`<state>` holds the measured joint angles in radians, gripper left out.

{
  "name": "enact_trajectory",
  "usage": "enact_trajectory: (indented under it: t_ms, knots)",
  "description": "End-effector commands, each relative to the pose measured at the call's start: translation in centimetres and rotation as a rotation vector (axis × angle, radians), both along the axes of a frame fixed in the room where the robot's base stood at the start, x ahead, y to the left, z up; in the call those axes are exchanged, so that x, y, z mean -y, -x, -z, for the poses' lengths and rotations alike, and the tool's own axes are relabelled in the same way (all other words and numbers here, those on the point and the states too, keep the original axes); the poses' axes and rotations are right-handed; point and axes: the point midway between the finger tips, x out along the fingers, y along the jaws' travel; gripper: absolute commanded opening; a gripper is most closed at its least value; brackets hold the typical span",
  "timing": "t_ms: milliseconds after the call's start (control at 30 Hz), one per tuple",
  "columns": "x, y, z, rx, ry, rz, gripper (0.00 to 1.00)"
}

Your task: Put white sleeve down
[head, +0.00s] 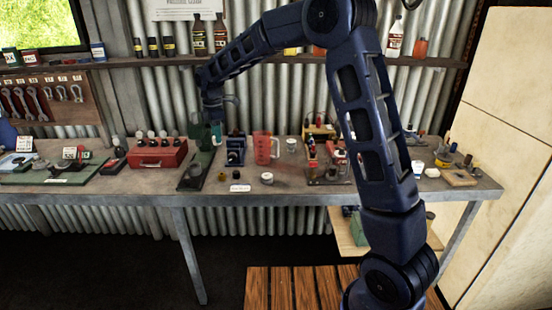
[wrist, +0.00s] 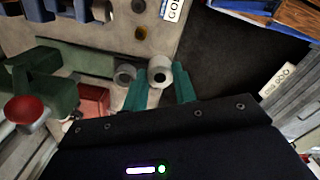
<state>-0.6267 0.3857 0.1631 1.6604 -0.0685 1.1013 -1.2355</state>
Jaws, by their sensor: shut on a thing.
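In the head view my gripper (head: 215,132) hangs over the bench near a dark green stand (head: 197,160), and the sleeve cannot be made out there.
A red toolbox (head: 158,154) stands left of the green stand. A blue device (head: 235,151), a red translucent jug (head: 266,148) and small jars stand to the right. A white label (head: 240,188) lies at the front of the grey bench (head: 290,188). Dark floor (wrist: 220,60) shows beyond the bench edge.

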Motion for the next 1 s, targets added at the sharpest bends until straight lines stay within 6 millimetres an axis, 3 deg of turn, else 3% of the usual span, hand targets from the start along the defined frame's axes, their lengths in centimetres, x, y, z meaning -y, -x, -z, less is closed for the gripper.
enact_trajectory:
  t_ms: [267, 600, 800, 1000]
  knots:
    - [7.1, -6.4, 0.0, 0.000, 0.000, 0.010, 0.06]
    - [17.8, -13.3, -0.1, 0.000, 0.000, 0.008, 0.06]
    - [24.3, -16.4, -0.1, 0.000, 0.000, 0.007, 0.06]
    - [29.2, -18.2, -0.2, 0.001, 0.000, 0.005, 0.06]
